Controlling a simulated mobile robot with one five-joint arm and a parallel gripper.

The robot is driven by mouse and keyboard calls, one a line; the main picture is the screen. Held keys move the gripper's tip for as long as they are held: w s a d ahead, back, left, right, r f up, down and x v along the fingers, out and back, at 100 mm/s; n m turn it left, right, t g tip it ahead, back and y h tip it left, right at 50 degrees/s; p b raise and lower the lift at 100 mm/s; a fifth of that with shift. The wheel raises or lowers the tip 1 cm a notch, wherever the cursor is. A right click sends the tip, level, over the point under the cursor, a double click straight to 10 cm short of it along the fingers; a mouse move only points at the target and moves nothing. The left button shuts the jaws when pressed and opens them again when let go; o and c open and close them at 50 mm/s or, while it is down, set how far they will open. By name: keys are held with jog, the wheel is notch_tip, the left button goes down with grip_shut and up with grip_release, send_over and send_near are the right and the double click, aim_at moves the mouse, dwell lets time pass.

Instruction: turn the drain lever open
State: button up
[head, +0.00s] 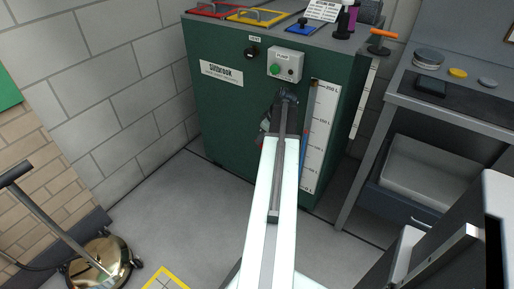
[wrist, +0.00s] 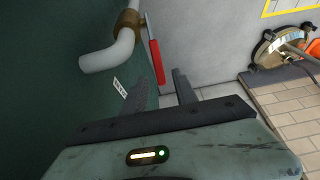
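The drain lever (wrist: 155,60) is a red handle on a brass valve (wrist: 128,22), with a bent white pipe (wrist: 105,55) beside it on the green tank wall. In the wrist view, my gripper (wrist: 160,80) is open. Its two dark fingers stand apart, and the lever's free end shows in the gap between the fingertips. I cannot tell whether either finger touches it. In the head view, my arm reaches to the front of the green tank (head: 225,110) and hides most of the valve area. A small red and dark patch shows just left of the arm.
A white level scale (head: 318,130) runs down the tank, right of my arm. A pump box (head: 286,65) is above. A grey bench (head: 455,115) stands at right. A brass-coloured vacuum (head: 100,265) stands at lower left. The floor left of the tank is clear.

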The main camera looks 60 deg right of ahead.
jog(key=b+x, duration=0.5)
jog(key=x, duration=0.1)
jog(key=shift+f, duration=0.3)
jog(key=shift+w+f+b, duration=0.2)
jog(key=shift+f+b, duration=0.05)
jog(key=shift+b, duration=0.2)
grip_shut()
dwell(0.6)
